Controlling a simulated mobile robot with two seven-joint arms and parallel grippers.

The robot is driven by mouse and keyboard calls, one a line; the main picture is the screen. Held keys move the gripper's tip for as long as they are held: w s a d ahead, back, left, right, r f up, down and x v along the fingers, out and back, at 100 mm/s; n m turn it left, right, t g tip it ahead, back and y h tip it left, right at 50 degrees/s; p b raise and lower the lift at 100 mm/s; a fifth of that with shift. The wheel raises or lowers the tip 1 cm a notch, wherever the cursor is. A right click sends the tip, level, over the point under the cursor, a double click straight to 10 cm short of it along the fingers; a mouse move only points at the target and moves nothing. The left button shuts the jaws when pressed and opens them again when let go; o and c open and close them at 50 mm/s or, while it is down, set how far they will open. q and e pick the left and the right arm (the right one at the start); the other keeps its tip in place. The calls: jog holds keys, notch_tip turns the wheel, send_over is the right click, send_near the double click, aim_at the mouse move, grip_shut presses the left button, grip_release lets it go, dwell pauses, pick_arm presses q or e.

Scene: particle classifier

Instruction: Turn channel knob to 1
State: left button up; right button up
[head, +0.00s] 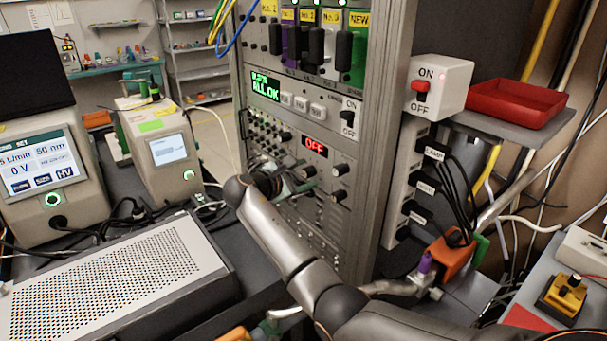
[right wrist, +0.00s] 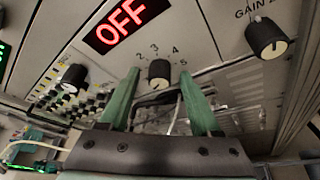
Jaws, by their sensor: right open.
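The channel knob (right wrist: 158,72) is black with a pale lower edge, and the numbers 2, 3, 4 and 5 show around it in the right wrist view. The 1 cannot be seen. My right gripper (right wrist: 161,76) is open, its two green fingers pointing at the panel with the knob between their tips in the picture. I cannot tell if either finger touches it. In the head view my right gripper (head: 290,189) is in front of the rack panel, under the red OFF display (head: 314,146). My left gripper is not in view.
The GAIN 2 knob (right wrist: 268,40) is right of the fingers, and another black knob (right wrist: 73,78) is to their left. Cables cross below the panel. A metal post (head: 386,130) borders the rack's right side. A perforated box (head: 120,280) is on the bench at left.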

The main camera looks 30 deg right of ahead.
grip_shut()
dwell(0.3)
